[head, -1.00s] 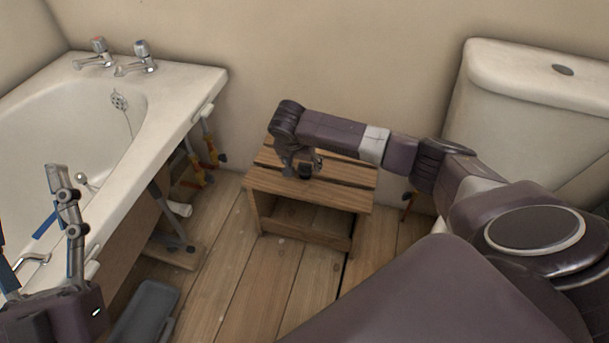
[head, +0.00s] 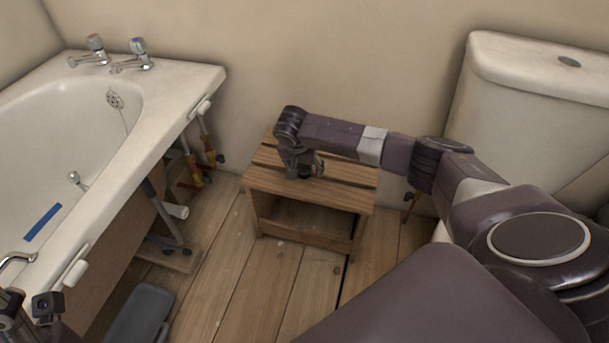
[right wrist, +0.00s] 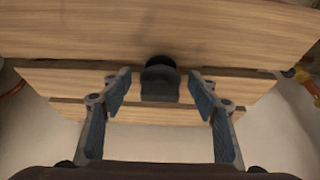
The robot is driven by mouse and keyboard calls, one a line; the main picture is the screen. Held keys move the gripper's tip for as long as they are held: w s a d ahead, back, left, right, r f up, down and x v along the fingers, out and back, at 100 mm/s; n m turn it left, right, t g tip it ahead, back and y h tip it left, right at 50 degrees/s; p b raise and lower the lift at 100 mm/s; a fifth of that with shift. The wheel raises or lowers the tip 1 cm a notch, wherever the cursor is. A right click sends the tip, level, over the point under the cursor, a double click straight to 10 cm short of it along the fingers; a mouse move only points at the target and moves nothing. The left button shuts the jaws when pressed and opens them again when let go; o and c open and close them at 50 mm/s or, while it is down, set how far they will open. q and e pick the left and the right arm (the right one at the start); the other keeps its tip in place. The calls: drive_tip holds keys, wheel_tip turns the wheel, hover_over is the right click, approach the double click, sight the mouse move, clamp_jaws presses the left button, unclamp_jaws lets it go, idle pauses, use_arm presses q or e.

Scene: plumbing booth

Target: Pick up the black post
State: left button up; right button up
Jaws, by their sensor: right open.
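The black post (right wrist: 160,82) is a short dark piece with a rounded top, on the slatted wooden stool in the right wrist view. My right gripper (right wrist: 161,90) is open, with one finger on each side of the post and a gap to both. In the head view my right gripper (head: 303,174) is low over the stool top, and I cannot pick the post out from its dark fingers. Of my left arm only a dark part shows at the bottom left corner of the head view; its fingers cannot be made out.
The wooden stool (head: 304,227) stands against the wall. The white bath (head: 160,120), with a blue strip (head: 43,222) on it, is at the left. A toilet cistern (head: 500,120) is at the right. A grey tray (head: 140,312) lies on the floor.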

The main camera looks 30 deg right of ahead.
drive_tip(key=c, duration=1.3)
drive_tip(key=shift+r, duration=0.1)
